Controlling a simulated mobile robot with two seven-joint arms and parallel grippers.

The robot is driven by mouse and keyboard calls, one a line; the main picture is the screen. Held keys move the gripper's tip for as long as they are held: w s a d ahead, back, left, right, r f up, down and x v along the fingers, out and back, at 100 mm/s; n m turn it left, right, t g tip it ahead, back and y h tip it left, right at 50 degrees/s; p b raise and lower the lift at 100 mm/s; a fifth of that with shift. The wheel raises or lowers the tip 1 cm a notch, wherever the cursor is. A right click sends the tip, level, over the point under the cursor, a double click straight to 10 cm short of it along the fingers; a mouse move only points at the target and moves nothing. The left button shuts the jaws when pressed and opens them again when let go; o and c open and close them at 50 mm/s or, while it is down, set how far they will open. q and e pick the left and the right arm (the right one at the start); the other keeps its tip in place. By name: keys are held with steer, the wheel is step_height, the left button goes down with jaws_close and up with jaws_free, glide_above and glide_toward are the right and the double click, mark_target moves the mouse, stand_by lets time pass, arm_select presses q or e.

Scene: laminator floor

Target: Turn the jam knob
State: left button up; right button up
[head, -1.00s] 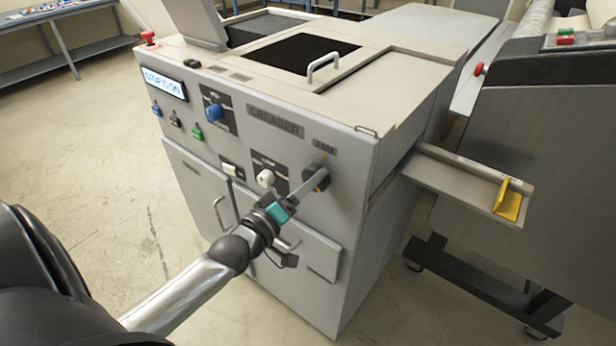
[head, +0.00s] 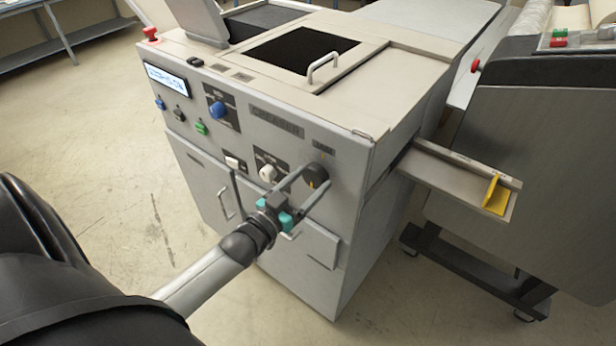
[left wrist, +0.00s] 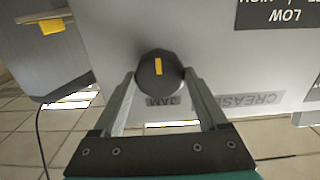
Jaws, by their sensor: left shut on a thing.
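The jam knob (head: 316,175) is a round black knob with an orange pointer mark, on the front panel of the grey creaser below its JAM label. In the left wrist view the knob (left wrist: 159,72) sits between the two fingertips, its pointer mark upright in the picture. My left gripper (head: 300,184) is shut on the knob, one finger on each side of it. My right gripper is not in view.
A white knob (head: 267,173) and a blue knob (head: 217,109) are on the same panel. Door handles lie below. A tray with a yellow stop (head: 495,194) juts out at the right. A dark machine (head: 530,150) stands beyond it.

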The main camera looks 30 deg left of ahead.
arm_select(q)
steer(key=m+p, duration=0.1)
steer(key=m, duration=0.4)
steer(key=shift+m, duration=0.3)
steer(key=m, duration=0.2)
steer(key=shift+m+p, duration=0.3)
steer(key=shift+m, duration=1.8)
steer(key=o, duration=1.3)
steer(key=shift+s, duration=0.1)
steer(key=s, duration=1)
steer(key=s+a+b, duration=0.1)
steer(key=s, duration=0.4)
steer(key=shift+a, duration=0.1)
